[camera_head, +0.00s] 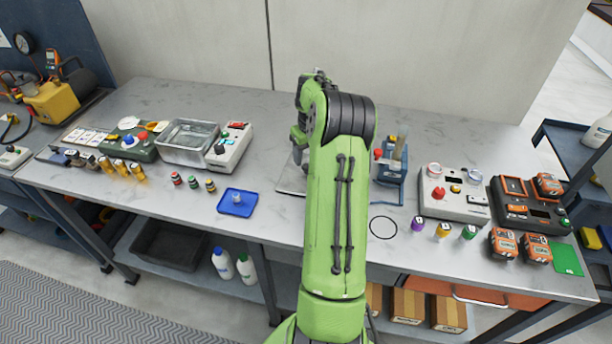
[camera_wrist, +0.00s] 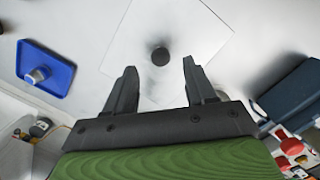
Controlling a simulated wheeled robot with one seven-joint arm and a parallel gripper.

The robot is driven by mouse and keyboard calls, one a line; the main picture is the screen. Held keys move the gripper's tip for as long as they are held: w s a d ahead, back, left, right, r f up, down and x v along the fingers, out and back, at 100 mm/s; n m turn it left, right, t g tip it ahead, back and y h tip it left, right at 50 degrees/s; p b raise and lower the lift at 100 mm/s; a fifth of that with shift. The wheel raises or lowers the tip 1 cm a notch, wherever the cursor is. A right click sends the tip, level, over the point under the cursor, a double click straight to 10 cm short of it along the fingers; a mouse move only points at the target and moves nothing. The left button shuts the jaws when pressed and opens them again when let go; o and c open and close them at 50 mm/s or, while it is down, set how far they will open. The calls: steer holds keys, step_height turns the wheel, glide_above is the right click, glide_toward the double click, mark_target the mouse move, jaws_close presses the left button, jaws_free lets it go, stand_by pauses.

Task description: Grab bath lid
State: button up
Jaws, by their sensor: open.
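The bath lid looks like a flat pale square plate (camera_wrist: 205,30) with a round black knob (camera_wrist: 160,57) in its middle. It lies flat on the worktop; in the head view only its left edge (camera_head: 290,186) shows beside my arm. My gripper (camera_wrist: 159,66) is open and empty. In the wrist view the knob appears between and just beyond the fingertips; I see no contact, and the height gap is hard to judge. The open metal bath (camera_head: 189,135) stands at the back left of the lid, next to a white control box (camera_head: 229,147).
A blue tray (camera_head: 223,209) with a small pale object lies left of the lid; it also shows in the wrist view (camera_wrist: 30,52). A blue rack (camera_head: 389,190) stands close on the right. Small vials (camera_head: 193,182) sit farther left. Bare worktop separates the tray and lid.

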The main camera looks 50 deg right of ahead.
mark_target(306, 171)
steer(key=f, duration=0.3)
steer(key=f+b, duration=0.1)
steer(key=f, duration=0.1)
steer(key=shift+w+d+f, duration=0.1)
steer(key=shift+w+d, duration=0.1)
steer(key=shift+w, duration=0.1)
steer(key=shift+c, duration=1.1)
jaws_close()
